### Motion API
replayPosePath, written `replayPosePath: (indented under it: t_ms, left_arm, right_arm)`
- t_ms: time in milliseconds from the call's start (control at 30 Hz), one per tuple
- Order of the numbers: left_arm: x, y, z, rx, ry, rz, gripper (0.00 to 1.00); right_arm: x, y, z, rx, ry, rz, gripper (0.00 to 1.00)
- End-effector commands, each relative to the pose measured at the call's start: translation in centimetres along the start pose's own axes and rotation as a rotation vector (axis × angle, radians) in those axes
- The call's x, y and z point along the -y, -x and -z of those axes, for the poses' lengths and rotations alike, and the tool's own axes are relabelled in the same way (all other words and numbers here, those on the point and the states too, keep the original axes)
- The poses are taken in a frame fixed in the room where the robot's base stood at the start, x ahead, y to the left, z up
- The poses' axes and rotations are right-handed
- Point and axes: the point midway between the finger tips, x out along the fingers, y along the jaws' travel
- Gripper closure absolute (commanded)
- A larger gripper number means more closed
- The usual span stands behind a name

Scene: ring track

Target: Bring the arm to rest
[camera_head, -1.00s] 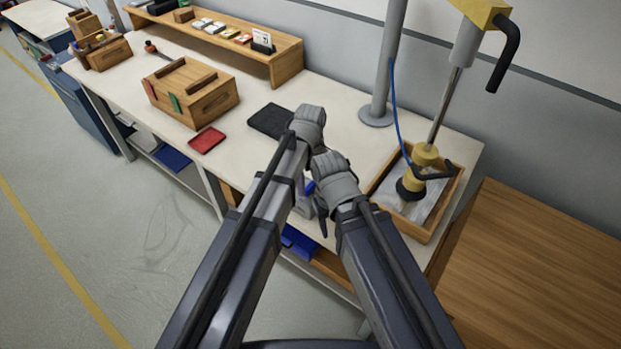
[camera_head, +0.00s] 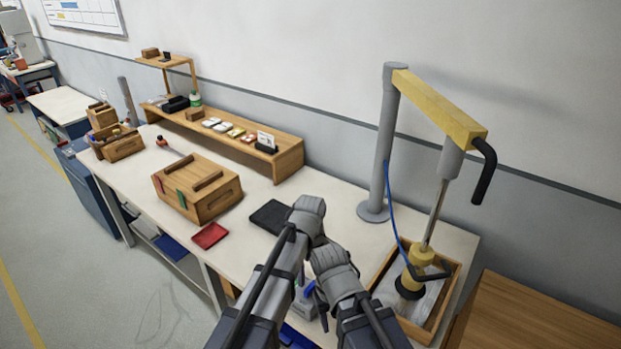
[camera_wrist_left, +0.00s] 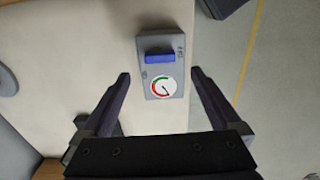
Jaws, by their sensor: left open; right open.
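My left gripper (camera_wrist_left: 160,76) is open, with its two dark fingers apart in the left wrist view. Between and beyond them is a grey box (camera_wrist_left: 174,44) with a blue knob (camera_wrist_left: 174,57) and a round red, green and white dial (camera_wrist_left: 164,87). Nothing is seen held. In the head view my left gripper (camera_head: 303,272) and my right gripper (camera_head: 322,305) point down close together over the bench front, mostly hidden by their wrists. A lift arm with a yellow beam (camera_head: 440,105) stands on a grey post (camera_head: 383,150). Its suction foot (camera_head: 411,284) is down in a wooden tray (camera_head: 446,300).
The pale bench (camera_head: 330,188) carries a black pad (camera_head: 270,217), a red tray (camera_head: 210,236), a wooden crate with handles (camera_head: 198,190) and a low shelf (camera_head: 289,160) with small items. A wooden surface (camera_head: 530,320) is at right. Open floor (camera_head: 60,240) is at left.

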Motion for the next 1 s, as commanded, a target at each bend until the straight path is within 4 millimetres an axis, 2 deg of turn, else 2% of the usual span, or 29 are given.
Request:
replayPosePath:
  t_ms: [67,167,333,500,900,1000]
  left_arm:
    - [0.3,0.0,0.2,0.0,-0.012,-0.001,0.03]
    - [2.0,0.0,1.1,-0.003,-0.08,-0.006,0.03]
    - [7.6,0.0,4.1,-0.015,-0.347,-0.022,0.03]
    - [11.5,0.0,6.0,-0.032,-0.576,-0.032,0.03]
    - [17.3,0.1,7.9,-0.061,-0.904,-0.035,0.03]
    - [18.1,0.0,7.8,-0.065,-0.973,-0.032,0.03]
  right_arm:
    - [0.0,0.0,0.0,0.0,0.0,0.0,0.48]
    - [0.0,0.0,0.0,0.0,0.0,0.0,0.48]
    - [0.0,0.0,0.0,0.0,0.0,0.0,0.48]
    - [0.0,0.0,0.0,0.0,0.0,0.0,0.48]
    - [0.0,0.0,0.0,0.0,0.0,0.0,0.48]
    - [0.0,-0.1,0.0,0.0,0.0,0.0,0.48]
